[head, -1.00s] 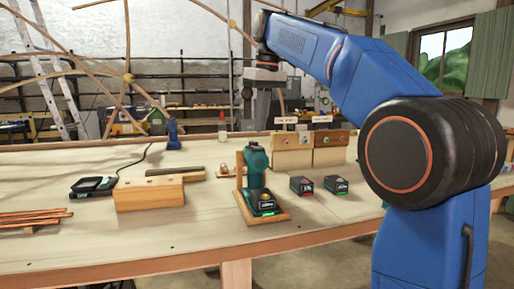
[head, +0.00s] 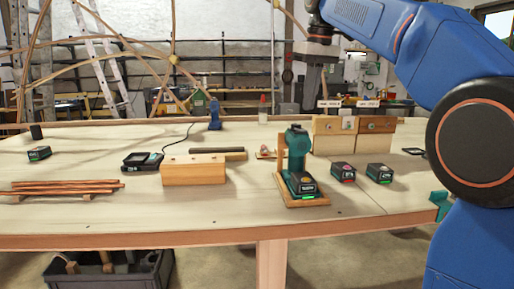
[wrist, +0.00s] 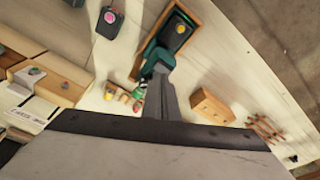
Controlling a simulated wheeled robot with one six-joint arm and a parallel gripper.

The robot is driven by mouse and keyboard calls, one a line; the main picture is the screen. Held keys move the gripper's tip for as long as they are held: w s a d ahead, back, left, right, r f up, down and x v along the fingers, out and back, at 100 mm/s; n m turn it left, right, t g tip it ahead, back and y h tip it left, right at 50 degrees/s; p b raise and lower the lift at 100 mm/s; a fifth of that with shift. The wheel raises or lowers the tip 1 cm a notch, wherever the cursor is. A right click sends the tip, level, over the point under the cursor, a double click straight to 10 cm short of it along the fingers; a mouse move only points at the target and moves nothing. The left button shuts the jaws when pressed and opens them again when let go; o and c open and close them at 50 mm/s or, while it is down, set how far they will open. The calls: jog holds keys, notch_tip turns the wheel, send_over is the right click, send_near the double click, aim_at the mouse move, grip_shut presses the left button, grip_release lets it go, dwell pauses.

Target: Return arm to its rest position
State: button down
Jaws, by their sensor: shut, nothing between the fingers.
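My gripper (head: 313,98) hangs from my blue arm above the far part of the workbench (head: 150,219), right of centre in the head view. It is shut and empty. In the wrist view its closed grey fingers (wrist: 160,76) point over the green drill, which lies below. In the head view the green drill (head: 297,150) stands in a wooden cradle (head: 302,201) with a battery at its base. My arm is bent, with the forearm reaching left above the bench.
Two dark batteries (head: 343,172) (head: 379,172) lie right of the drill. Behind them are wooden blocks (head: 335,145). A wooden block (head: 194,174), a charger (head: 142,161), copper-coloured rods (head: 70,187) and another battery (head: 39,153) lie to the left. A blue clamp (head: 215,115) stands at the back.

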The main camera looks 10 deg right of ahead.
jog(key=s+d+f+m+t, duration=0.1)
jog(key=s+d+f+m, duration=0.1)
jog(key=s+f, duration=1.4)
jog(key=s+d+f+m+t, duration=0.2)
jog(key=s+f, duration=1.3)
jog(key=f, duration=0.8)
jog(key=shift+s+d+f+m+h, duration=0.35)
jog(key=shift+d+m, duration=0.45)
jog(key=shift+d, duration=0.4)
jog(key=shift+r, duration=0.1)
